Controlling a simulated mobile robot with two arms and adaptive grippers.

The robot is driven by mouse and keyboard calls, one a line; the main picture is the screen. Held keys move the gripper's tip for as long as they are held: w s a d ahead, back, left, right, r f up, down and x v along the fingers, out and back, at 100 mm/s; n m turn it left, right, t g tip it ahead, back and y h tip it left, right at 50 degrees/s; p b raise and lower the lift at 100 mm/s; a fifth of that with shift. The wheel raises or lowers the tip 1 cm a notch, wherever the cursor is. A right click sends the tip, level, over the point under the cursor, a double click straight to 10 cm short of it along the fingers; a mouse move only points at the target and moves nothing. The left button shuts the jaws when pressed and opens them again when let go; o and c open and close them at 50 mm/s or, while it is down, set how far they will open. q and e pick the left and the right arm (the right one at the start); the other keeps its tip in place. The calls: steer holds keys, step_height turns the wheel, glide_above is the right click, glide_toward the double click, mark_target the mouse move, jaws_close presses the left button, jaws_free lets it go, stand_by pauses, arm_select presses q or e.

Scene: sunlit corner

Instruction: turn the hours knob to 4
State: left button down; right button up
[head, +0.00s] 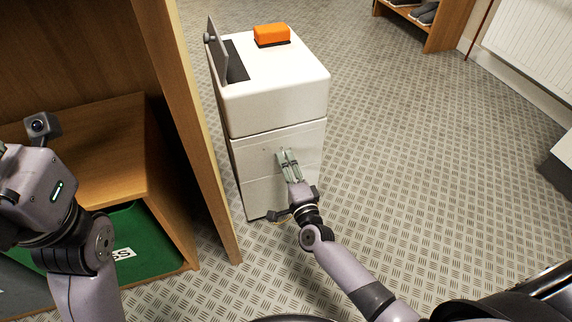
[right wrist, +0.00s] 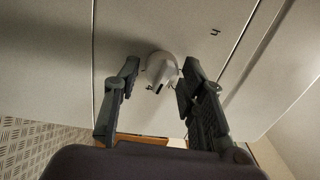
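A pale grey knob (right wrist: 160,68) sits on the white front panel of the cabinet (head: 277,95). In the right wrist view the knob's narrow nose, with a dark mark at its tip, points down towards the camera. A small dark character (right wrist: 214,31) is printed up and right of the knob; I cannot read it surely. My right gripper (head: 287,154) is at the cabinet front, its fingers (right wrist: 157,82) apart on either side of the knob. The left finger seems clear of it; contact on the right is unclear. The head view hides the knob. My left gripper's body (head: 42,186) shows, but its fingers do not.
An orange block (head: 271,35) and a raised dark flap (head: 217,50) are on the cabinet top. A wooden unit (head: 190,110) stands close at the left, with a green mat (head: 150,240) inside. Patterned floor (head: 430,150) is clear to the right.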

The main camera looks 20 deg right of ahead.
steer(key=shift+o, duration=1)
steer(key=s, duration=1.2)
steer(key=shift+f, duration=0.35)
steer(key=shift+d, duration=0.1)
